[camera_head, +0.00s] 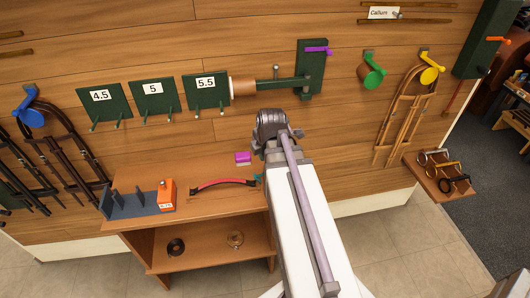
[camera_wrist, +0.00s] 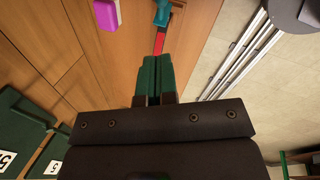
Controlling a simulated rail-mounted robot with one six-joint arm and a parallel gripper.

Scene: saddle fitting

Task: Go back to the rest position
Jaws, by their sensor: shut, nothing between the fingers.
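My gripper (camera_wrist: 158,60) shows in the wrist view with its two green fingers together and nothing visible between them. In the head view my arm reaches toward the wall and hides the gripper. Beyond the fingertips in the wrist view lies a red strap (camera_wrist: 160,40) with a teal end piece (camera_wrist: 162,13). In the head view the red strap (camera_head: 222,183) lies curved on the wooden bench top (camera_head: 205,212), with its teal end close to my arm. I cannot tell from the views how far the fingers are above the bench.
A purple block (camera_head: 243,158) lies on the bench, left of my arm. An orange block (camera_head: 167,195) stands by a grey rack (camera_head: 130,204). Green plates (camera_head: 153,97) marked 4.5, 5 and 5.5 and a green bracket (camera_head: 312,62) jut from the wall. Bridles hang at both sides.

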